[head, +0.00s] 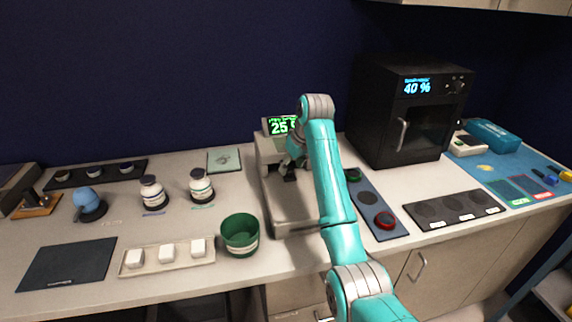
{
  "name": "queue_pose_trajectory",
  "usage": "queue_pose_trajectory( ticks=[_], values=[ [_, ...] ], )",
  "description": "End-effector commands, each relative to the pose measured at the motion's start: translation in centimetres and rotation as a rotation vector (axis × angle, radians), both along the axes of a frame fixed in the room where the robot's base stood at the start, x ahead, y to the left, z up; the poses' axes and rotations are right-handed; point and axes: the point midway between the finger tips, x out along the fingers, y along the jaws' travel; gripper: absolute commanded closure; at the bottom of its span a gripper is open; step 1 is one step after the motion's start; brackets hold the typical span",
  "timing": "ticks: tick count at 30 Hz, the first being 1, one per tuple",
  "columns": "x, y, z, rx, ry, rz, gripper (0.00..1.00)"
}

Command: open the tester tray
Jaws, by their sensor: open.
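A pale grey machine with a green-lit display (279,126) stands at the middle of the counter, against the back. It looks like the tester (268,160). Its low front part (285,215) extends toward the counter's front edge and may be the tray; I cannot tell whether it is open or shut. My gripper (290,176) is dark and small, in front of the machine's upper body and above the low part. It is open and appears empty. My teal arm hides the machine's right side. I cannot tell whether the gripper touches the machine.
A green cup (240,236) and a tray of white blocks (133,262) stand left of the machine. Two white jars (152,193) stand behind them. A panel with a red knob (384,220) and a black oven (370,115) are at the right.

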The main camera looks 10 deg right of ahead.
Motion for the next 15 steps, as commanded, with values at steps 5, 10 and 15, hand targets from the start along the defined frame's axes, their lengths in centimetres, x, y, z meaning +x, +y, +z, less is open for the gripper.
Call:
queue_pose_trajectory(
  ticks=[5,10,15],
  values=[
    [-0.12,-0.19,-1.00,0.000,-0.001,-0.001,0.47],
    [-0.14,-0.21,-1.17,0.000,-0.001,0.000,0.47],
    [-0.14,-0.21,-1.16,0.000,-0.001,0.000,0.57]
  ],
)
